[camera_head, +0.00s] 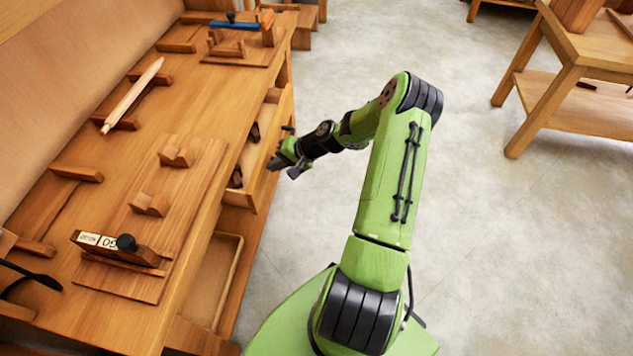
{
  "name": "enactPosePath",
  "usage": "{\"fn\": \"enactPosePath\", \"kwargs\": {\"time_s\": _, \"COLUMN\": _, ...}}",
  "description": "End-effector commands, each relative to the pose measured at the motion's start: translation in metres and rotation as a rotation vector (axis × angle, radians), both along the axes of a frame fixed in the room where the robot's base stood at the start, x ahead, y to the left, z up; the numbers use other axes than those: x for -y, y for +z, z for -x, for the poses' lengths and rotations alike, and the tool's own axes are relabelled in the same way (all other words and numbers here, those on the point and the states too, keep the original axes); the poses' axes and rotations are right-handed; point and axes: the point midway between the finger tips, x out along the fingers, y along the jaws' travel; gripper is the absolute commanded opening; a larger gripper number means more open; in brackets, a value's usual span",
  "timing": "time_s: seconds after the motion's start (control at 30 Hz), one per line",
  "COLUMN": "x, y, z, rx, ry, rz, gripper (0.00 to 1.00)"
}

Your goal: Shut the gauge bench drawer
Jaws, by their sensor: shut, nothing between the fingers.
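The gauge bench (222,110) is a long wooden bench on the left. Its drawer (262,150) stands open, pulled out to the right from under the bench top, with some dark items inside. My gripper (279,163) is at the drawer's outer edge, near its front panel. Its fingers are shut with nothing between them. I cannot tell whether it touches the drawer. Part of the drawer front is hidden behind my gripper.
On the bench top lie a gauge with a black knob (115,246), a pale wooden rod (133,95) on rests, and a blue tool (235,24). A wooden table (580,60) stands at the upper right. The grey floor (500,240) right of my arm is clear.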

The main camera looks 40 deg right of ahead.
Motion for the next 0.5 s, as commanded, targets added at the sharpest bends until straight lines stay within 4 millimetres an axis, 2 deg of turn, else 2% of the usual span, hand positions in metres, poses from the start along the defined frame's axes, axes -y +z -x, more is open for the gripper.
{"fn": "enactPosePath", "kwargs": {"time_s": 0.03, "x": -0.005, "y": -0.001, "z": -0.012, "rx": 0.002, "ry": 0.005, "rz": 0.003, "gripper": 0.00}}
{"fn": "enactPosePath", "kwargs": {"time_s": 0.2, "x": -0.022, "y": -0.001, "z": -0.043, "rx": 0.001, "ry": 0.004, "rz": 0.001, "gripper": 0.00}}
{"fn": "enactPosePath", "kwargs": {"time_s": 0.5, "x": -0.043, "y": 0.000, "z": -0.073, "rx": 0.000, "ry": 0.001, "rz": 0.001, "gripper": 0.00}}
